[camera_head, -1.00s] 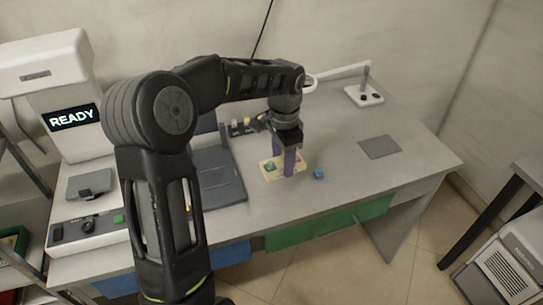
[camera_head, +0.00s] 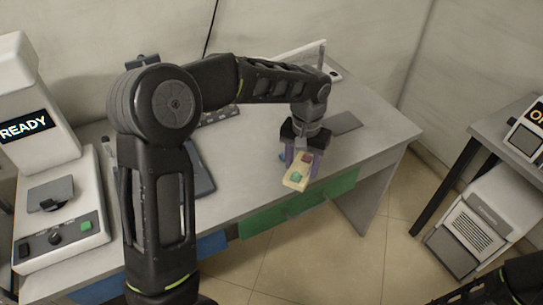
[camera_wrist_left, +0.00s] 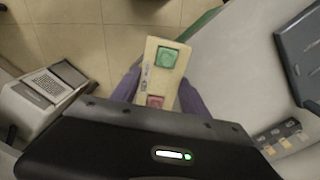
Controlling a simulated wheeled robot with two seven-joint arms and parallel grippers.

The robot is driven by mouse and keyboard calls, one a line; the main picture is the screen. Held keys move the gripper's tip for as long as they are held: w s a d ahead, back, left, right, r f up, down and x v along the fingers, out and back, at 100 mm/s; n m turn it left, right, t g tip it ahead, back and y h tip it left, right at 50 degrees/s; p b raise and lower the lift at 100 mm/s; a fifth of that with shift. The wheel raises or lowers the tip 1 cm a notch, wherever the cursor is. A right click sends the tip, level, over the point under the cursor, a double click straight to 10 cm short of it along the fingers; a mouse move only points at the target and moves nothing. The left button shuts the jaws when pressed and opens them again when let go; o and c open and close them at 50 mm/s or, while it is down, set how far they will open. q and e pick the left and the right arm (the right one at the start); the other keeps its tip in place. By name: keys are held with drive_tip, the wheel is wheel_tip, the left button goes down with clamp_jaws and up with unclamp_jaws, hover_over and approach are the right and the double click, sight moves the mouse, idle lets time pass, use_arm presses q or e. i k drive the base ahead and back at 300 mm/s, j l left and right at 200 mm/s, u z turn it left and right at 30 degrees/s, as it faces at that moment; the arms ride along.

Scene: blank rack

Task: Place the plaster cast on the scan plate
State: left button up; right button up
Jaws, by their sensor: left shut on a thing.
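My left gripper (camera_head: 300,158) is shut on a cream rack (camera_head: 291,184). A green block (camera_head: 297,177) and a red block (camera_head: 307,158) sit in it. The rack hangs from the purple fingers, tilted, near the front edge of the desk. The left wrist view shows the rack (camera_wrist_left: 150,79) between the fingers, its green block outermost. The scan plate appears to be the dark plate (camera_head: 48,192) on the white machine at the left, far from the gripper. I cannot pick out a plaster cast. My right gripper is not in view.
The white machine's screen (camera_head: 27,127) reads READY. A grey mat (camera_head: 345,123) lies on the desk's right part. A green drawer (camera_head: 300,205) is below the front edge. Another table with a device (camera_head: 525,135) stands at the right. The desk's front middle is clear.

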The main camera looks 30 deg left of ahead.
sight(49, 192)
drive_tip(key=k+j+u, duration=0.1)
drive_tip(key=u, duration=0.9)
